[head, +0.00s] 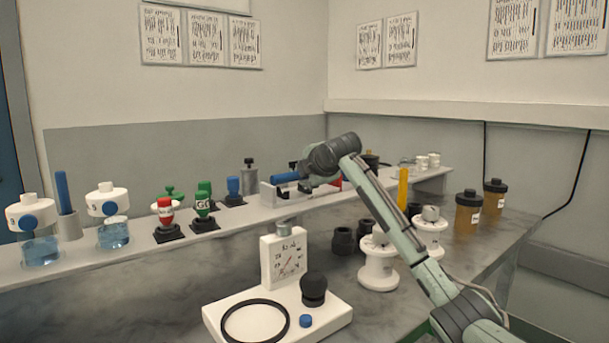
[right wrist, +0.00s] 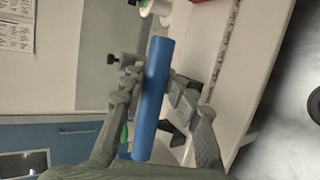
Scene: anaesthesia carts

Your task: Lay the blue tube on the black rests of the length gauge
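The blue tube (head: 284,177) is held roughly level in the head view, just above the white length gauge (head: 267,194) on the raised shelf. My right gripper (right wrist: 155,90) is shut on the tube (right wrist: 152,110), with a finger on each side and both tube ends sticking out. In the right wrist view the gauge's scale strip (right wrist: 225,48) runs beside the tube, and a dark block, perhaps a black rest (right wrist: 178,136), shows partly behind it. I cannot tell whether the tube touches the rests. My right arm hides part of the gauge. My left gripper is out of view.
Another blue tube (head: 63,188) stands upright in a holder at left. Red (head: 165,212) and green (head: 202,206) capped items stand left of the gauge. A yellow tube (head: 403,187) stands at right.

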